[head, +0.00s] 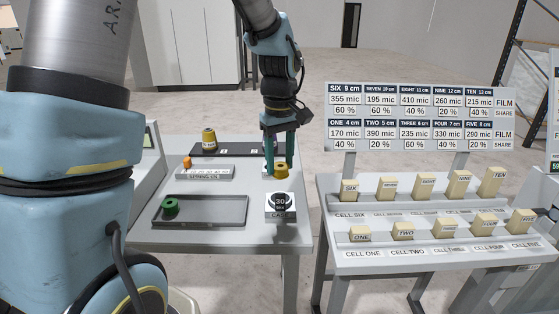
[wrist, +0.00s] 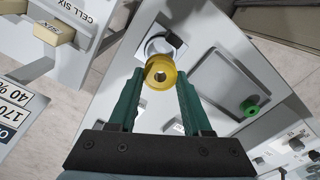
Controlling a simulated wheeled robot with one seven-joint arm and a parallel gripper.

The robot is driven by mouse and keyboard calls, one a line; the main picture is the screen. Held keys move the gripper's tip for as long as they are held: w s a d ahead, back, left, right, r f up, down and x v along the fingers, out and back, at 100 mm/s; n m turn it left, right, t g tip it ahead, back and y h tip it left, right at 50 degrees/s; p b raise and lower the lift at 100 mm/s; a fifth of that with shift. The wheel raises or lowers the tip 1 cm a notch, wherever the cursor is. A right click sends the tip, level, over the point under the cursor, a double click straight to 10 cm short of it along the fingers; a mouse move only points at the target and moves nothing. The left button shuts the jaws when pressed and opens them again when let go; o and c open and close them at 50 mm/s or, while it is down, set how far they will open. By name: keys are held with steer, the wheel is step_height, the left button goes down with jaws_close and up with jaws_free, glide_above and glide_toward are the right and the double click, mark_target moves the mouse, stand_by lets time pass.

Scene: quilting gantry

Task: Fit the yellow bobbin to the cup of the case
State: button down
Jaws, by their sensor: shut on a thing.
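The yellow bobbin (head: 281,170) is held between the two green fingers of my gripper (head: 280,162), above the grey table's right side. In the wrist view the bobbin (wrist: 161,76) shows its round flange and centre hole between the fingertips of my gripper (wrist: 160,84). The case (head: 280,203), a white block with a dark round top marked 30 and a CASE label, stands nearer the front of the table. In the wrist view the case (wrist: 153,46) lies beyond the bobbin, which partly covers it. The bobbin looks apart from the cup.
A grey tray (head: 226,221) holds a green bobbin (head: 171,207). A block labelled SPRING OK (head: 205,173), a small orange piece (head: 187,162) and a yellow thread cone (head: 209,139) stand farther back. A rack of labelled blocks (head: 420,237) stands to the right.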

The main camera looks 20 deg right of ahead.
steer(key=shift+f+b, duration=1.8)
steer(key=shift+f, duration=1.1)
steer(key=shift+f+b, duration=0.3)
steer(key=shift+f, duration=0.8)
stand_by(0.3)
steer(key=shift+c, duration=1.3)
jaws_free()
steer(key=shift+r, duration=0.1)
step_height(320, 180, up, 11)
steer(key=b, duration=0.1)
